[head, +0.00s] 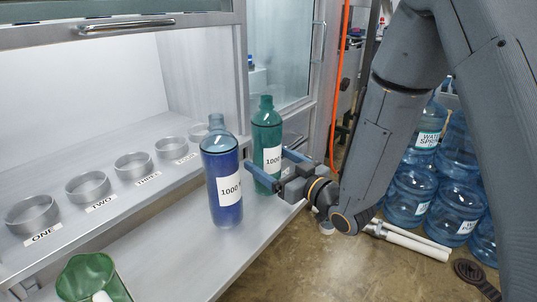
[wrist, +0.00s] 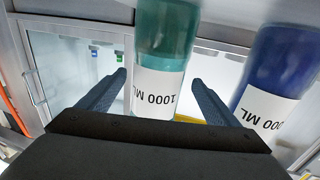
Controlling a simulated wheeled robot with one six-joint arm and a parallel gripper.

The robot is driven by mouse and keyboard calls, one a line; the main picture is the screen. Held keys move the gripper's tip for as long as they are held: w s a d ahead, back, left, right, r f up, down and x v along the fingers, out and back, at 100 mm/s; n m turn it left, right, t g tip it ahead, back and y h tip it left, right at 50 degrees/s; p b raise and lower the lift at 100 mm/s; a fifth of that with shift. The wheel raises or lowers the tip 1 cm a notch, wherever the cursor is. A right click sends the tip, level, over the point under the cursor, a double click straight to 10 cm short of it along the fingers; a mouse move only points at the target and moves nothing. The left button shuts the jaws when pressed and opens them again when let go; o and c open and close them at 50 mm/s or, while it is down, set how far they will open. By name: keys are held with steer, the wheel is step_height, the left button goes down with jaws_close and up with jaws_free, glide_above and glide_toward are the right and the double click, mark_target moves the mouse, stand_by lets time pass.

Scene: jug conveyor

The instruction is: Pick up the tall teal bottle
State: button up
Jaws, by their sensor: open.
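The tall teal bottle (head: 266,135) stands upright on the grey shelf, with a white 1000 ML label. My gripper (head: 266,158) is open at the bottle's label height, coming from the right. One finger crosses in front of the bottle's lower body; the other tip is by its right edge. In the wrist view the teal bottle (wrist: 165,45) appears upside down, between and just beyond the fingertips (wrist: 160,80). I cannot tell whether either finger touches it. The lower part of the bottle is partly hidden by my gripper in the head view.
A blue bottle (head: 223,185) stands close to the left of the teal one; it also shows in the wrist view (wrist: 280,65). Several grey ring holders (head: 88,187) line the shelf. A green jug (head: 88,278) is at front left. Large water jugs (head: 412,190) stand at right.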

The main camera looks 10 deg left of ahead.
mark_target(258, 119)
steer(key=shift+p+x, duration=0.55)
steer(key=shift+x, duration=2.25)
steer(key=shift+w+d, duration=0.1)
steer(key=c, duration=1.4)
steer(key=shift+r, duration=0.1)
step_height(258, 119, up, 10)
steer(key=shift+f, duration=0.1)
